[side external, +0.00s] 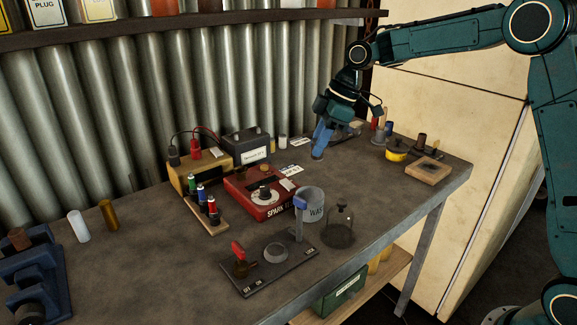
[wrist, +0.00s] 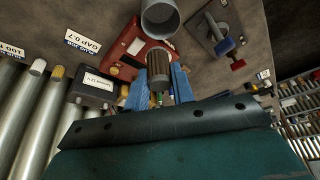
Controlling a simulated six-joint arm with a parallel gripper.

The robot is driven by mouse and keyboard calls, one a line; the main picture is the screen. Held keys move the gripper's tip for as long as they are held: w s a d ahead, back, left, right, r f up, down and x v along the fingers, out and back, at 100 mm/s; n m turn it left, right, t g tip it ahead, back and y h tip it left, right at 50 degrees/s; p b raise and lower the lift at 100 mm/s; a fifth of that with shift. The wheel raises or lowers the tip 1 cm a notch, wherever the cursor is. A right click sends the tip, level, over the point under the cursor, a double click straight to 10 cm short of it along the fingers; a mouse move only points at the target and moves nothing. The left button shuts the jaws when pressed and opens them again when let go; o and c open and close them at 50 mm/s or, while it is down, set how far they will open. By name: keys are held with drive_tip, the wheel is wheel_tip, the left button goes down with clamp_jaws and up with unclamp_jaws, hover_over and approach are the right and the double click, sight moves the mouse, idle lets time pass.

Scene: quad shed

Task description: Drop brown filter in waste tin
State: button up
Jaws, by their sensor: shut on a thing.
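My gripper (wrist: 160,76) has blue fingers and is shut on a brown ribbed cylinder, the brown filter (wrist: 158,62), seen between the fingertips in the wrist view. In the side view my gripper (side external: 320,146) hangs above the bench, behind and to the right of the waste tin; the filter is hard to make out there. The waste tin (side external: 311,207) is a grey open cup, its lettering partly hidden, standing beside the red spark box. In the wrist view the tin (wrist: 160,20) shows its open mouth just beyond the filter, apart from it.
A red box (side external: 255,190), a battery (side external: 246,147) and a rack of coloured plugs (side external: 206,206) stand left of the tin. A glass dome (side external: 340,230) is close on its right, and a switch plate (side external: 268,266) lies in front. A yellow-black pot (side external: 397,151) stands at the right.

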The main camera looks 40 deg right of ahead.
sight(318, 161)
drive_tip(key=shift+f, duration=2.8)
drive_tip(key=o, duration=1)
drive_tip(key=shift+o, duration=0.2)
drive_tip(key=shift+r, duration=0.1)
drive_tip(key=v, duration=1.3)
drive_tip(key=shift+r, duration=0.3)
drive_tip(key=shift+s, duration=0.1)
